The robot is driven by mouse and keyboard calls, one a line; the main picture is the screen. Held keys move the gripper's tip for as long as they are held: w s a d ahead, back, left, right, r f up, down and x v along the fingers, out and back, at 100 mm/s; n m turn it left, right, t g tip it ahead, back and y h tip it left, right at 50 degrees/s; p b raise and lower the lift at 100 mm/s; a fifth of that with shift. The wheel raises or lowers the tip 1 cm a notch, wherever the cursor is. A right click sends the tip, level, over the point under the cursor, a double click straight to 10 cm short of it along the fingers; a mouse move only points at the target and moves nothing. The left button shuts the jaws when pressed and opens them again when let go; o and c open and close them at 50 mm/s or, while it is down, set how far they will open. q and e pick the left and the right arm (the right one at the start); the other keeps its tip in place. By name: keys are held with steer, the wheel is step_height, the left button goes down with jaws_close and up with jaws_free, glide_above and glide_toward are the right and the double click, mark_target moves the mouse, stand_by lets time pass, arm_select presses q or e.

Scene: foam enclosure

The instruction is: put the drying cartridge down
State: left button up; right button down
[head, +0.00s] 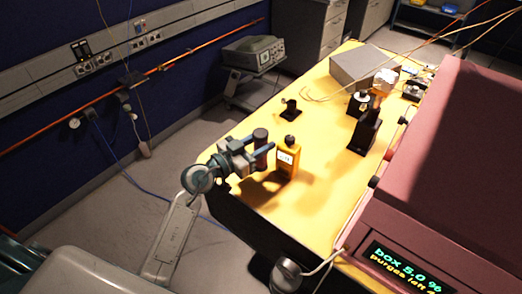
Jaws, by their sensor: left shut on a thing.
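My left gripper (258,154) reaches over the near left part of the yellow table (325,205). It is shut on a dark purple-grey cylinder (260,142), which I take to be the drying cartridge. The cylinder stands upright between the fingers, and the fingers hide part of it. I cannot tell whether its bottom touches the table. An amber bottle (287,160) with a black cap and white label stands just right of the fingertips. My right gripper is not in view.
A maroon box (450,165) with a lit display (405,268) fills the right side. A small black stand (291,110) and a tall dark block (366,132) stand farther back. A grey case (362,65) lies at the back. The table's middle is clear.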

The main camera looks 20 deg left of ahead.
arm_select(q)
steer(key=shift+w+d+f+b, duration=0.1)
steer(key=shift+f+b, duration=0.3)
steer(key=shift+f, duration=1.35)
steer(key=shift+f, duration=0.15)
steer(key=o, duration=1.1)
